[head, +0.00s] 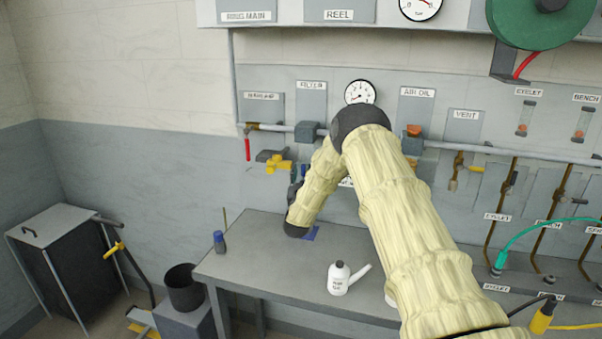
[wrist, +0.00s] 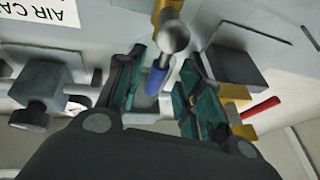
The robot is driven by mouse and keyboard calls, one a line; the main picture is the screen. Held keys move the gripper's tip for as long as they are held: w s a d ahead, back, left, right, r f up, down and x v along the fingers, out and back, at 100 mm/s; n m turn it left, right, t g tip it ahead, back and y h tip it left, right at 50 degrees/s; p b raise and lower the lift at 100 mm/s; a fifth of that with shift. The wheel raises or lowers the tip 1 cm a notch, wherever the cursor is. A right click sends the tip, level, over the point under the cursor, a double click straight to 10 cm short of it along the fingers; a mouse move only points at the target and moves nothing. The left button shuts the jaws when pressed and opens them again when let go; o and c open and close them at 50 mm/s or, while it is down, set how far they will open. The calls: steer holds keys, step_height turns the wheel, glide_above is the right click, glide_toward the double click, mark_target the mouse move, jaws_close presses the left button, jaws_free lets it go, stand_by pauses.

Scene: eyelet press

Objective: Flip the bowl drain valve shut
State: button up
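The small valve in the wrist view has a brass body (wrist: 167,9), a round silver part (wrist: 174,38) and a blue lever (wrist: 157,79); I take it for the bowl drain valve. My gripper (wrist: 161,62) is open, with one teal-padded finger on each side of the blue lever. A gap shows beside the lever, and I cannot tell whether either finger touches it. In the head view my arm hides the valve and most of my gripper, below the filter label (head: 312,86).
A red lever (wrist: 261,108) and yellow fittings lie right of my gripper in the wrist view, a dark knob (wrist: 30,115) left. Below is the bench (head: 255,270) with a white oil can (head: 340,279).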

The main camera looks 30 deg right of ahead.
steer(key=shift+s+r, duration=0.7)
steer(key=shift+s, duration=0.15)
steer(key=shift+w+a+f, duration=0.15)
steer(key=shift+w+f, duration=0.35)
steer(key=shift+w, duration=0.15)
steer(key=c, duration=0.7)
jaws_close()
steer(key=shift+s, duration=0.1)
